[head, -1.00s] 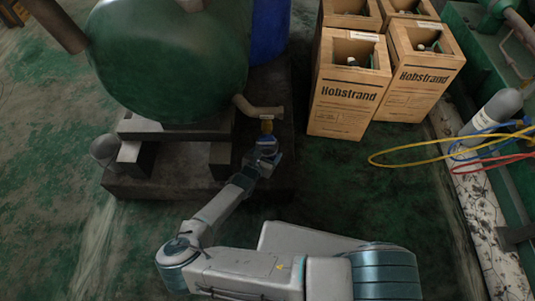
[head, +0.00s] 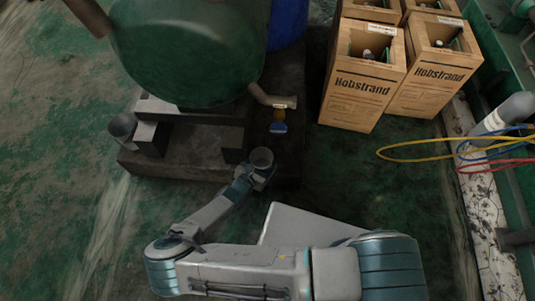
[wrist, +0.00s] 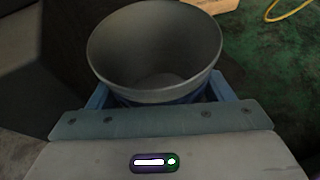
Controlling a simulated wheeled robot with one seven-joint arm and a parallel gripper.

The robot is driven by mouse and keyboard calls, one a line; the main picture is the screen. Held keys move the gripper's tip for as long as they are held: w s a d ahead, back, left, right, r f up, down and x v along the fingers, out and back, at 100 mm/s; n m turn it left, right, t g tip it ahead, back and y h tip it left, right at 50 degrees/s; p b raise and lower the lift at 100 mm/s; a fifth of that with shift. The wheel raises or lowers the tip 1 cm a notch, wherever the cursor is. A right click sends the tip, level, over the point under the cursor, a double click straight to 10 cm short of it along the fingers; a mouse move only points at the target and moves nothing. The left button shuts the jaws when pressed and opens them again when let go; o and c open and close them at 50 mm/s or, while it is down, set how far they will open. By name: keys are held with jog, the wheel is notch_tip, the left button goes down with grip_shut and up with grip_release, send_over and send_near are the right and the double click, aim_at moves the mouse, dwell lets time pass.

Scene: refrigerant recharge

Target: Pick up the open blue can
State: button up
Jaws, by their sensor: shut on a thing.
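The open can (head: 262,157) is a round, open-topped vessel with a grey inside. It stands upright in my gripper (head: 260,172), in front of the dark plinth's near edge. In the wrist view the can (wrist: 155,45) fills the upper middle, and its inside looks empty. A little blue shows below its rim. My gripper (wrist: 160,100) is shut on it, with a blue finger at each side. The can's lower part is hidden. In the head view I cannot tell whether its base touches anything.
A large green tank (head: 190,50) stands on the dark plinth (head: 190,170). Its pipe (head: 272,97) ends above a small yellow and blue part (head: 278,121). Hobstrand boxes (head: 358,95) and a yellow hose (head: 420,142) are right. Green floor (head: 370,190) is clear.

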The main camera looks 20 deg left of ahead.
jog(key=shift+s+a+p, duration=0.15)
jog(key=shift+s+a, duration=0.05)
jog(key=shift+s, duration=0.75)
jog(key=shift+s+a+p, duration=0.15)
jog(key=shift+s+a, duration=0.05)
jog(key=shift+s, duration=0.7)
jog(key=shift+s+a+p, duration=0.15)
jog(key=shift+s+a, duration=0.05)
jog(key=shift+s, duration=0.75)
jog(key=shift+r, duration=0.1)
